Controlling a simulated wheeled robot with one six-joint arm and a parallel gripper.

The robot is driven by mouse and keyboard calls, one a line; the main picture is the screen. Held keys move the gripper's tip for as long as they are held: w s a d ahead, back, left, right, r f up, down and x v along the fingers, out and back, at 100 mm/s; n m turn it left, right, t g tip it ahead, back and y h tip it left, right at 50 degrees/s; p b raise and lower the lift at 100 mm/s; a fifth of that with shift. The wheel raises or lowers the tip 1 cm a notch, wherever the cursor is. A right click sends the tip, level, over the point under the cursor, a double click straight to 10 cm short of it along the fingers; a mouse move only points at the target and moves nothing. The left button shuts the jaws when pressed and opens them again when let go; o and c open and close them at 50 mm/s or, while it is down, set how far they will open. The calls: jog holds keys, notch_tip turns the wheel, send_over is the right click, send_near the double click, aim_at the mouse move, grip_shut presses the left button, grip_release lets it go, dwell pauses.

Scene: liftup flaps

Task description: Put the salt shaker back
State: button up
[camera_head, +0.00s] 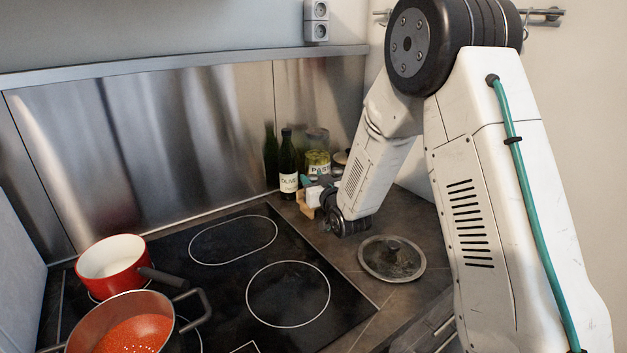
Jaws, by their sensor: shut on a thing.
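My gripper (313,196) is at the back right of the counter, just in front of the olive oil bottle (288,168) and the pasta jar (317,162). It is small in the head view and partly hidden by my own wrist. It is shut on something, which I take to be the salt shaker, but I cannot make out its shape. A small tan patch shows at the gripper's lower left. I cannot tell whether the held thing touches the counter.
A black cooktop (235,275) fills the middle. A red pot (112,262) and a pan of red sauce (128,325) stand at its left. A round lid (391,258) lies on the counter below my wrist. A steel backsplash (170,140) rises behind.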

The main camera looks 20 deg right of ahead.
jog(key=shift+f, duration=0.2)
jog(key=o, duration=1)
jog(key=shift+o, duration=0.2)
jog(key=shift+r, duration=0.2)
jog(key=s+d+r+g, duration=0.1)
jog(key=s+r+g, duration=0.2)
jog(key=s, duration=1.3)
jog(key=s+d+r+m+g+h, duration=0.1)
jog(key=s+r+g, duration=0.3)
jog(key=s, duration=1.2)
jog(key=s+r+g+h, duration=0.1)
jog(key=s+r+g, duration=0.2)
jog(key=s+g, duration=0.6)
jog(key=s, duration=0.8)
jog(key=shift+d+r+g, duration=0.3)
jog(key=shift+d+r, duration=0.1)
